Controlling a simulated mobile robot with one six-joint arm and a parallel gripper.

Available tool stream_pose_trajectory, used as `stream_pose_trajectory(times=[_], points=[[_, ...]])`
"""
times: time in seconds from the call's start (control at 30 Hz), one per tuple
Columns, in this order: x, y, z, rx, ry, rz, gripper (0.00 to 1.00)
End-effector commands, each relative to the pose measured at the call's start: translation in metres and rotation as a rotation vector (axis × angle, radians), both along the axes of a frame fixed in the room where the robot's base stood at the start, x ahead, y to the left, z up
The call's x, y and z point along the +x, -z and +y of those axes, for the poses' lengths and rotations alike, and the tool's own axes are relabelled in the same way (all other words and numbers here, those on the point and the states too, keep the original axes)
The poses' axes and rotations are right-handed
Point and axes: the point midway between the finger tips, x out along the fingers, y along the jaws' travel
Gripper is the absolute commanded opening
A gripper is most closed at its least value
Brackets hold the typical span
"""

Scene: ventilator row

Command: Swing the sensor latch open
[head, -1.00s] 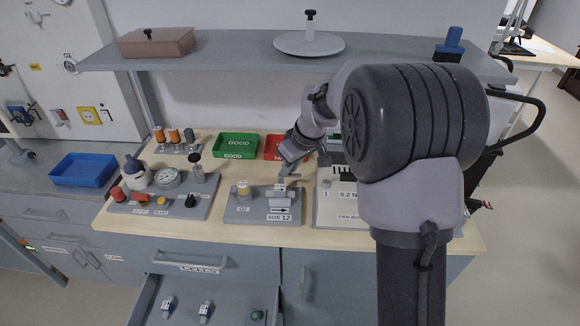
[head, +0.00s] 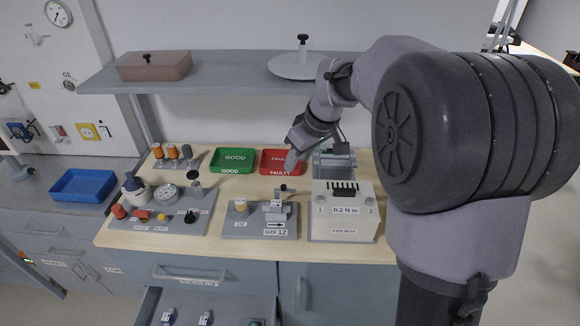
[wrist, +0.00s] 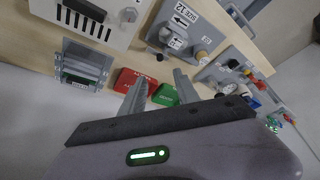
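A grey plate (head: 232,230) marked SIZE 12 with an arrow lies on the bench. It carries a tan and white cylinder (head: 241,206) marked O2 and a grey latch block (head: 277,209) with a small black knob (head: 284,188) standing at its back. In the wrist view the latch block (wrist: 172,40) is at the top, beyond my fingertips. My gripper (head: 291,163) is above and behind the block, by the red tray, apart from the latch. Its two fingers (wrist: 158,83) are spread with nothing between them. I cannot tell how far the latch is turned.
A red FAULTY tray (head: 272,171) and a green GOOD tray (head: 235,169) lie behind the plate. A 0.2 N m box (head: 344,225) stands close on the right, a plate of several parts (head: 160,225) on the left. A shelf (head: 230,65) hangs above; a drawer (head: 185,297) is open below.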

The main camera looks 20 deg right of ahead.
Motion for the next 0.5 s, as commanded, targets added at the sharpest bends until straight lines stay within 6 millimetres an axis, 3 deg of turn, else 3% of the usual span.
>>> stream_pose_trajectory(times=[0.03, 0.2, 0.5], points=[[-0.004, -0.016, -0.003, 0.0, 0.0, -0.001, 0.38], [-0.014, -0.039, -0.008, 0.0, 0.001, 0.0, 0.38], [-0.016, -0.041, -0.008, 0.0, 0.0, 0.001, 0.38]])
